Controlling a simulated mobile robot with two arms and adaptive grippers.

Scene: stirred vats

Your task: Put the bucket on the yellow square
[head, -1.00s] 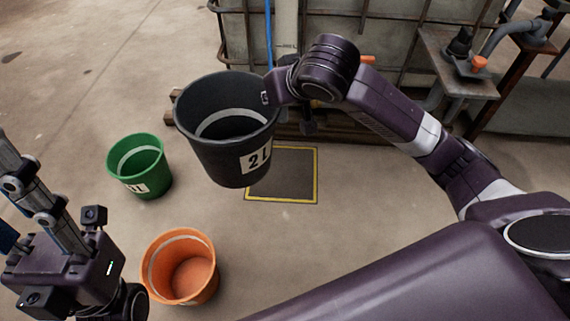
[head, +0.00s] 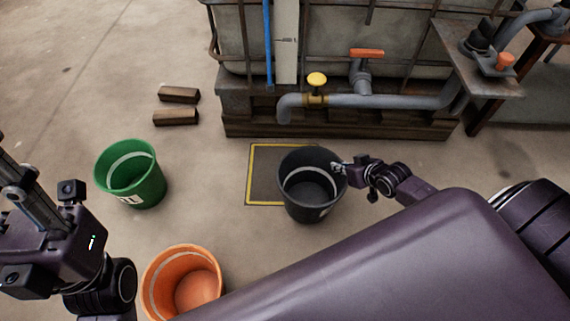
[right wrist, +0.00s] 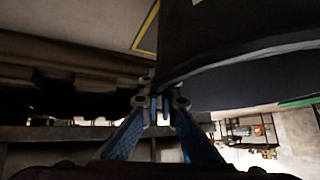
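The black bucket (head: 312,207) is upright and covers the right part of the yellow square (head: 247,176), a yellow-outlined dark patch on the floor. Its right side reaches past the outline. I cannot tell whether its base touches the floor. My right gripper (head: 341,169) is shut on the bucket's rim at its right side. In the right wrist view the fingertips (right wrist: 160,108) meet at the rim of the dark bucket (right wrist: 225,45), with a yellow line beyond. My left gripper (head: 22,190) is at the left edge, partly cut off, away from the bucket.
A green bucket (head: 146,186) and an orange bucket (head: 197,290) stand on the floor to the left. Two wooden blocks (head: 176,117) lie behind. A tank with a grey pipe (head: 385,101) and valves stands behind the square. The floor between the green bucket and the square is clear.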

